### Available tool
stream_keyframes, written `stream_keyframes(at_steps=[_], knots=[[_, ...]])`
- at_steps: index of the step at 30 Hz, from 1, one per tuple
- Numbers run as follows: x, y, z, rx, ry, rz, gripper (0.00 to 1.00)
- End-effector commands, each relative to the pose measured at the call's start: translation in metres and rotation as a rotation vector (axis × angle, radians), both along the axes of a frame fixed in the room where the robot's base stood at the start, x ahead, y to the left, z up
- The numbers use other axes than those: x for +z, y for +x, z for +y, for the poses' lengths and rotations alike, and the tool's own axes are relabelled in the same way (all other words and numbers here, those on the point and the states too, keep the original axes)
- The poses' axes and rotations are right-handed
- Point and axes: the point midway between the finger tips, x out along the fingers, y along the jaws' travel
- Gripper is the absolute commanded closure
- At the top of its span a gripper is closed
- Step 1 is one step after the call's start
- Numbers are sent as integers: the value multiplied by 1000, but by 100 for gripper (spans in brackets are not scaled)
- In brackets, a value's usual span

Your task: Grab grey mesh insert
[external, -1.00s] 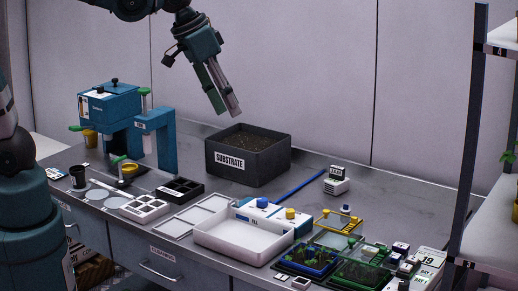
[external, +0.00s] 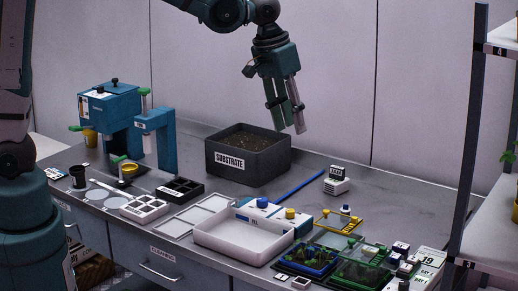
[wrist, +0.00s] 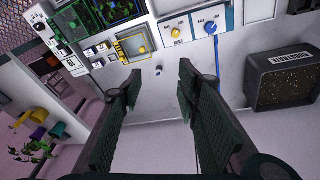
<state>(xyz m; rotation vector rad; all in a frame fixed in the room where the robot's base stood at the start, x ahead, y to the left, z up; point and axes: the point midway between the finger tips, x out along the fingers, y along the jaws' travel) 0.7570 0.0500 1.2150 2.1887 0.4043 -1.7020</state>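My gripper (external: 292,130) hangs in the air just right of and above the substrate box, pointing down. In the wrist view my gripper (wrist: 158,78) has its two dark ribbed fingers apart with nothing between them. I cannot surely tell which thing is the grey mesh insert. A greyish mesh-like panel (external: 332,239) lies at the front right of the bench, by the yellow frame (external: 347,220). Flat grey discs (external: 97,194) lie at the left. My gripper is well above the bench and touches none of these.
The dark substrate box (external: 248,178) stands at the back. A white tray (external: 240,250), a blue-and-white unit with knobs (external: 270,214), seedling trays (external: 310,260) and small labelled blocks crowd the front right. A blue rod (external: 300,185) crosses the bench. Shelving (external: 480,130) stands at right; the back right bench is mostly clear.

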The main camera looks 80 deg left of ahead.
Motion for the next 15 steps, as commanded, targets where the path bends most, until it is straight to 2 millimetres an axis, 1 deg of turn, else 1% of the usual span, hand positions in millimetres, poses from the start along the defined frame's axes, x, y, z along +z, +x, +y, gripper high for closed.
stream_keyframes(at_steps=[1,3,8,15], knots=[[-6,9,2,11,-3,9,67],[-14,20,5,25,-6,21,67],[-35,44,10,58,-15,49,67],[-69,79,19,108,-26,91,67]])
